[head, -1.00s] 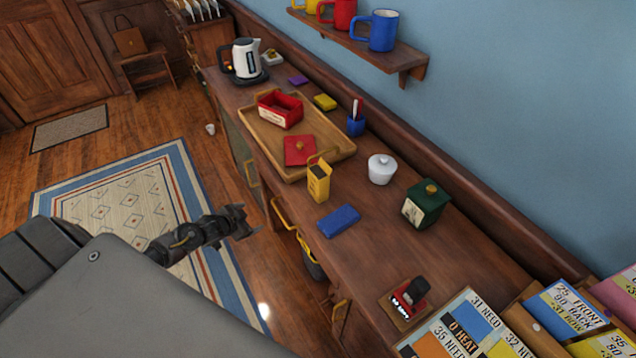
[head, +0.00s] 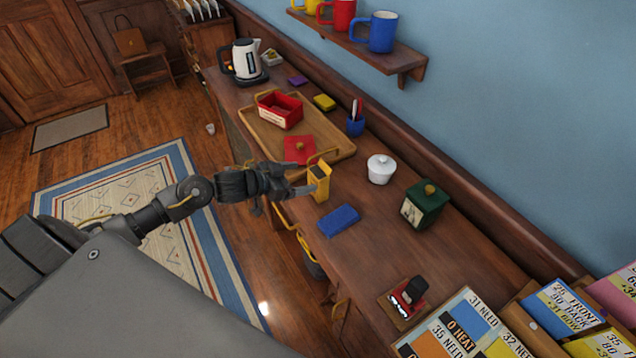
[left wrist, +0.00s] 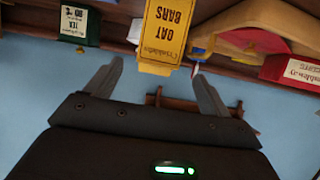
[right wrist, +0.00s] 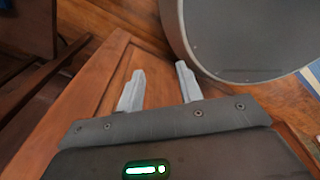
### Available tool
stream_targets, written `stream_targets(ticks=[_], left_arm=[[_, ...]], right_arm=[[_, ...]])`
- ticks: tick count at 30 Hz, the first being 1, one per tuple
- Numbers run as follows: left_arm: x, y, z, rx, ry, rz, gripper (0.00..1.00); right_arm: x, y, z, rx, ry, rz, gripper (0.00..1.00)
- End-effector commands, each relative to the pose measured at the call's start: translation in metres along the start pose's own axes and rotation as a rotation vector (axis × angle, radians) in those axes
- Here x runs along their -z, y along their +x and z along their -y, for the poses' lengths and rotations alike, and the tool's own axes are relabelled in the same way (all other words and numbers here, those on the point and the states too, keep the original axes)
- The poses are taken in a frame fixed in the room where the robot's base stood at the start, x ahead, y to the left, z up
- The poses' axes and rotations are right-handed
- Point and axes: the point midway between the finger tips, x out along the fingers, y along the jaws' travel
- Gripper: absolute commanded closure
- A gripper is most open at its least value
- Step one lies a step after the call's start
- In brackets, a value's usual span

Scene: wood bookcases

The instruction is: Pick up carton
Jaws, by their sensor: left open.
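The yellow carton (head: 319,184) stands upright on the wooden counter (head: 375,245), next to the tray's near corner. In the left wrist view the carton (left wrist: 160,32) appears upside down with "OAT BARS" lettering, between and beyond the fingertips. My left gripper (head: 300,181) is open and empty, just left of the carton in the head view, with its fingers pointing at it. I cannot tell whether a fingertip touches it. My right gripper (right wrist: 159,69) shows only in the right wrist view. Its fingers are apart with nothing between them, near wooden panels.
A wooden tray (head: 335,158) holds a red box (head: 280,110) and a red lid (head: 299,150). A mug shelf (head: 365,50) overhangs the back.

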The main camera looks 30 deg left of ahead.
Motion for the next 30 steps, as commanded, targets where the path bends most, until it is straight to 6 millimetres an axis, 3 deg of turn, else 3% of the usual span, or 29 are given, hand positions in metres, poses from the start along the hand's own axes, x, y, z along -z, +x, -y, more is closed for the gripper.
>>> stream_targets(ticks=[3, 11, 21, 30], left_arm=[[0.001, 0.013, 0.0, 0.0, 0.0, -0.001, 0.18], [0.001, 0.022, -0.001, 0.0, 0.0, 0.0, 0.18], [0.001, 0.066, -0.003, -0.001, 0.0, 0.0, 0.18], [-0.001, 0.07, -0.003, 0.0, 0.002, 0.001, 0.19]], right_arm=[[0.0, -0.003, 0.0, 0.0, 0.0, 0.0, 0.64], [0.001, -0.006, 0.0, 0.001, 0.0, 0.0, 0.64], [0.002, -0.021, 0.001, 0.002, 0.001, 0.0, 0.64], [0.002, -0.021, 0.001, 0.002, 0.001, 0.0, 0.64]])
